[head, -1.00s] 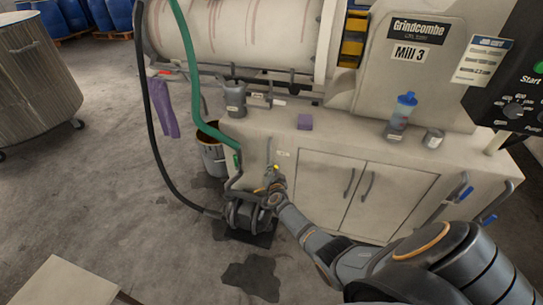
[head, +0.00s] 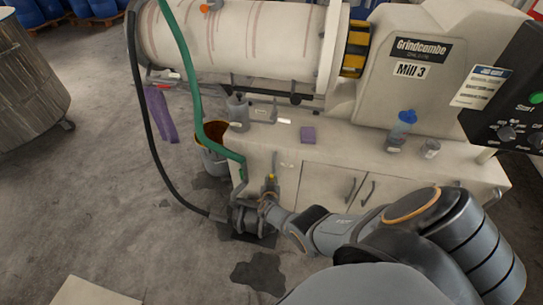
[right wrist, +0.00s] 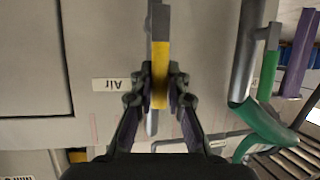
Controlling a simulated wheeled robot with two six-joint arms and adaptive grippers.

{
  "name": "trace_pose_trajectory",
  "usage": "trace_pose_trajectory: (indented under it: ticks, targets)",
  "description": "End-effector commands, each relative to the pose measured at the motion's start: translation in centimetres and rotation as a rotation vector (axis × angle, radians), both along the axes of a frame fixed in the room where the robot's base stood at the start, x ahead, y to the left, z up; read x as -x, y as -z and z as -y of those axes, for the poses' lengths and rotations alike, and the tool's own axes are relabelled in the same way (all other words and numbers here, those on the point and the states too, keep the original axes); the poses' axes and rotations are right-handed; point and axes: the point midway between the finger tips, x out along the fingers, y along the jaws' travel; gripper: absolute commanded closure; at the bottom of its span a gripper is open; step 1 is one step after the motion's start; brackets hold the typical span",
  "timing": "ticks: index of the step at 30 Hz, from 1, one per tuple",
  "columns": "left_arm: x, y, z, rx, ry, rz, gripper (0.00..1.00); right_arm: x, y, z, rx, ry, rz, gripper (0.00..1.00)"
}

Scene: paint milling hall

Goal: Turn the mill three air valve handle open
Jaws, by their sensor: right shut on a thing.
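The yellow air valve handle (head: 271,178) is on the front of the Mill 3 cabinet, above the black pump. In the right wrist view the handle (right wrist: 160,72) lies roughly in line with a grey pipe or bar, beside an upside-down "Air" label (right wrist: 111,84). My right gripper (right wrist: 161,84) is shut on the handle, one finger on each side. In the head view my right gripper (head: 268,192) is small and partly hides the handle's lower end. The valve body is mostly hidden behind the fingers. My left gripper is not in view.
A green hose (head: 195,90) and a black hose (head: 140,100) run down to the pump (head: 247,218). A bucket (head: 213,160) stands left of the cabinet. Open floor lies to the left.

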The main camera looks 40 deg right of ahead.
Motion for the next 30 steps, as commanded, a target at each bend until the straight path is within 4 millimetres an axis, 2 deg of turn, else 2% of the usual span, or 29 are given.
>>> trace_pose_trajectory:
  ticks: [13,14,18,30]
  targets:
    - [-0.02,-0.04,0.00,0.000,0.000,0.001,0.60,0.01,0.11,-0.20,0.001,-0.003,-0.007,1.00]
    - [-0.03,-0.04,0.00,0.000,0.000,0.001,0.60,0.01,0.11,-0.20,0.001,-0.002,-0.007,0.82]
    - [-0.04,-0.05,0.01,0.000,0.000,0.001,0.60,0.01,0.07,-0.14,0.002,-0.002,-0.007,0.63]
    - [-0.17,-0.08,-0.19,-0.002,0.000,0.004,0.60,0.16,0.01,-0.18,0.004,0.001,-0.004,0.62]
